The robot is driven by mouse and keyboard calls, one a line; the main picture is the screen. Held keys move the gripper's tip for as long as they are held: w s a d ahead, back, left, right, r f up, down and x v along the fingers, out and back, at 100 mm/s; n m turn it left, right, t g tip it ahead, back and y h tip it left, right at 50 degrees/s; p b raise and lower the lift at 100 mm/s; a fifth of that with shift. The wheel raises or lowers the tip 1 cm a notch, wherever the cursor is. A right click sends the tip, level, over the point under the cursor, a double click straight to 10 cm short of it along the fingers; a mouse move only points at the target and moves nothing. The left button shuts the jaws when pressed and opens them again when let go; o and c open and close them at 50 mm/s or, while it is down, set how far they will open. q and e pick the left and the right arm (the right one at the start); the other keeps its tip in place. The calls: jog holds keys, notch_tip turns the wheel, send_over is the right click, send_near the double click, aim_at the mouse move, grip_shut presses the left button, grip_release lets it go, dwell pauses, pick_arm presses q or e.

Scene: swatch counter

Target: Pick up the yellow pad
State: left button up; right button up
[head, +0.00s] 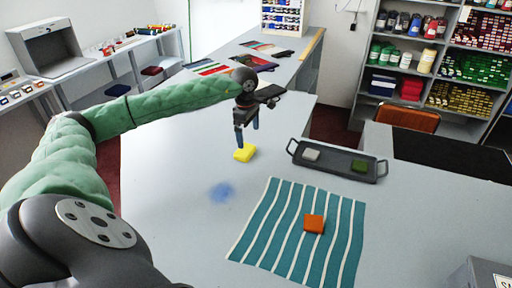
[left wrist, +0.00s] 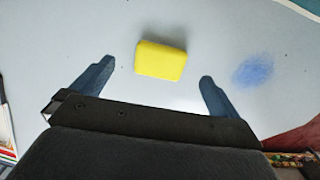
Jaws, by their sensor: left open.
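The yellow pad (head: 243,153) lies on the light grey counter, left of the dark tray. My left gripper (head: 248,140) points down just above and behind it, its fingertips close to the pad in the head view. In the left wrist view, the yellow pad (left wrist: 161,60) sits beyond and roughly between the two spread blue fingers of my left gripper (left wrist: 153,78), with bare counter on either side. The gripper is open and empty. My right gripper is not in view.
A dark tray (head: 293,149) holds a grey pad (head: 311,154) and a green pad (head: 359,166). An orange pad (head: 314,224) lies on a teal striped cloth (head: 262,222). A blue stain (head: 222,192) marks the counter, which is clear around the yellow pad.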

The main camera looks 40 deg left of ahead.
aim_at(245, 149)
pick_arm(q)
jog(key=shift+a+f+y, duration=0.1)
jog(key=shift+a+y, duration=0.2)
jog(key=shift+a, duration=0.15)
jog(key=shift+a+f, duration=0.15)
jog(key=shift+f, duration=0.05)
jog(key=shift+s+f+b, duration=0.1)
jog(key=shift+f+b, duration=0.25)
jog(key=shift+f, duration=0.6)
jog(key=f, duration=0.4)
jog(key=shift+s, duration=0.25)
jog(key=shift+a+f, duration=0.1)
jog(key=shift+f, duration=0.45)
jog(key=c, duration=0.9)
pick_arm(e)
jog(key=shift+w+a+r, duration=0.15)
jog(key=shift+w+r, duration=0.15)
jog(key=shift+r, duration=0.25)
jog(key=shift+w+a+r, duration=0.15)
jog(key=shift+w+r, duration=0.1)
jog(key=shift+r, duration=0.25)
